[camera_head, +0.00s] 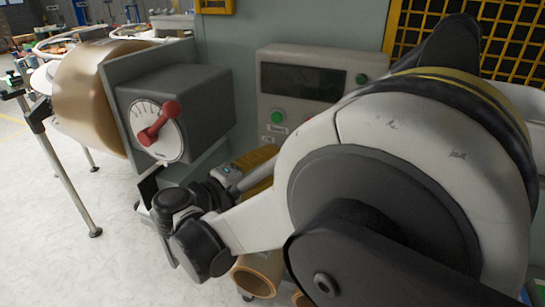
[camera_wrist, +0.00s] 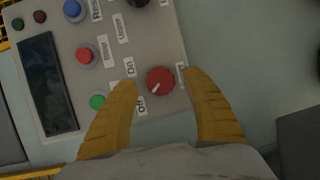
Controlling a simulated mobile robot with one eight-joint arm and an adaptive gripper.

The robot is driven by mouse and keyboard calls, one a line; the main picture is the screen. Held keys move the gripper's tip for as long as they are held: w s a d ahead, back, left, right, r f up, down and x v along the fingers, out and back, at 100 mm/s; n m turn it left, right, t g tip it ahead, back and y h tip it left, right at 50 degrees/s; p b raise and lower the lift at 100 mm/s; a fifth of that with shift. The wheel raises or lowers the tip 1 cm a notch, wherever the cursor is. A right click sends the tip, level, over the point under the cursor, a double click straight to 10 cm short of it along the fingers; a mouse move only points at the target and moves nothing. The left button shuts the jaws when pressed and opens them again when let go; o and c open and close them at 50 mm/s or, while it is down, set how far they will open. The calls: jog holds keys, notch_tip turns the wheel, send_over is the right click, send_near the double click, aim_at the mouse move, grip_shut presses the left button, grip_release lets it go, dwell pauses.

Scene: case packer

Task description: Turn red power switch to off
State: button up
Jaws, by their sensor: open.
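In the wrist view a round red knob (camera_wrist: 160,81) sits on the grey control panel, with small white labels around it, one reading "On". Its white pointer mark faces the lower left, towards a label that seems to read "Off". My gripper (camera_wrist: 159,79) is open, with its yellow fingers on either side of the knob in the picture. I cannot tell whether they touch it. In the head view a larger red rotary handle (camera_head: 158,122) sits tilted on a dial on a grey box, apart from my gripper. The knob is hidden there behind my arm.
The control panel (camera_head: 270,95) has a dark screen and green buttons. In the wrist view a red button (camera_wrist: 85,55), a blue button (camera_wrist: 73,9) and a green button (camera_wrist: 97,101) lie near the left finger. Yellow mesh guarding (camera_head: 400,25) stands behind my arm.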

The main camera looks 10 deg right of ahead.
jog(key=v, duration=1)
jog(key=s+d+f+m+g+y, duration=0.1)
jog(key=d+f+g+y, duration=0.15)
jog(key=d, duration=0.55)
jog(key=s+d+f+g+y, duration=0.1)
jog(key=s+d+g+y, duration=0.15)
jog(key=d, duration=0.55)
jog(key=s+d+f+m+t+y, duration=0.1)
jog(key=s+d+f+m+y, duration=0.2)
jog(key=s+m+y, duration=0.3)
jog(key=shift+s+f+t+y, duration=0.3)
jog(key=shift+s+f+y, duration=0.65)
jog(key=shift+s, duration=1.3)
jog(key=shift+d+r, duration=0.1)
jog(key=shift+r, duration=0.1)
